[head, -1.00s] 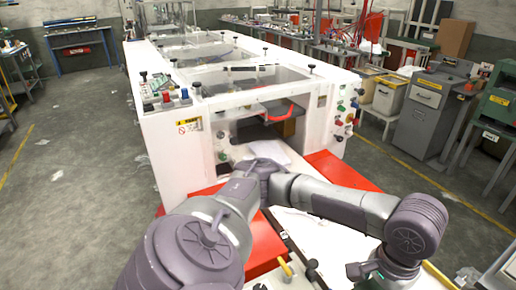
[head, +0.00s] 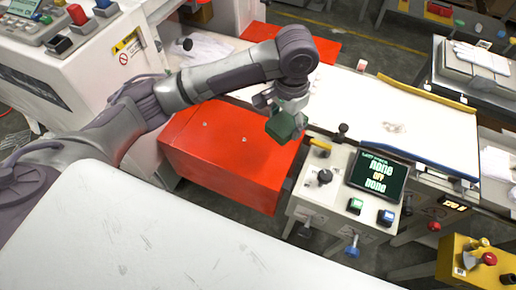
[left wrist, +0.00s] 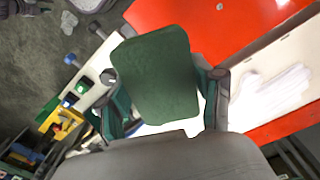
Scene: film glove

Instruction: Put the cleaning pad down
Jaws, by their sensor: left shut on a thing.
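The cleaning pad (head: 284,126) is a green block in the head view, over the right end of the red box. My left gripper (head: 283,106) is shut on it and holds it up beside the white work surface (head: 440,122). In the left wrist view the dark green pad (left wrist: 157,75) fills the middle, between the two fingers of my left gripper (left wrist: 165,108). Its underside is hidden. My right gripper is not in view.
A control box (head: 332,190) with knobs, buttons and a screen stands just right of the red box (head: 225,150). A bare white tabletop (head: 150,240) fills the lower left. A pale glove-like shape (left wrist: 272,93) shows in the left wrist view.

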